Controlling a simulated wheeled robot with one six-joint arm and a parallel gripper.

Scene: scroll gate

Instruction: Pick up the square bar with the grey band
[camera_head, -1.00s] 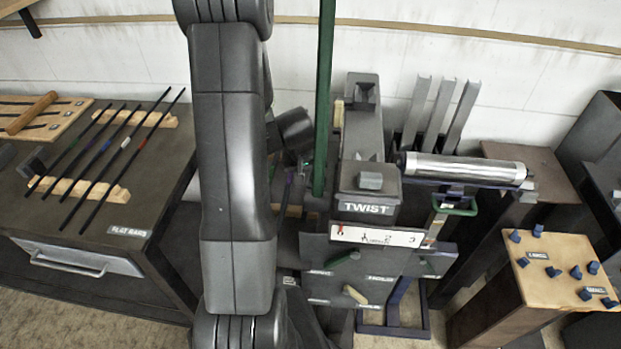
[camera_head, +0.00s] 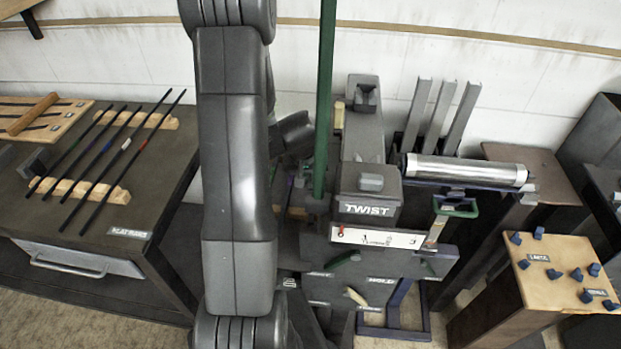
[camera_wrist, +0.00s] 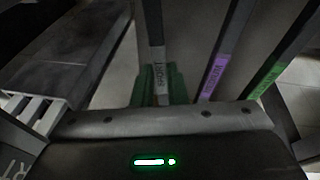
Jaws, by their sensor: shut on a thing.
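A dark square bar with a grey band (camera_wrist: 158,62) stands in the wrist view, its lower part between the green fingers. My gripper (camera_wrist: 162,86) is shut on this bar around or just below its band. A bar with a purple band (camera_wrist: 216,68) and a bar with a green band (camera_wrist: 264,80) stand to the right of it, apart from the fingers. In the head view my arm covers much of the place where these bars stand, and the grey band cannot be made out there.
A tall green post (camera_head: 325,100) rises close beside my wrist. A grey machine marked TWIST (camera_head: 367,208) stands to its right. A table (camera_head: 75,222) with several thin bars is at the left. A wooden-topped stand (camera_head: 545,270) with blue pegs is at the right.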

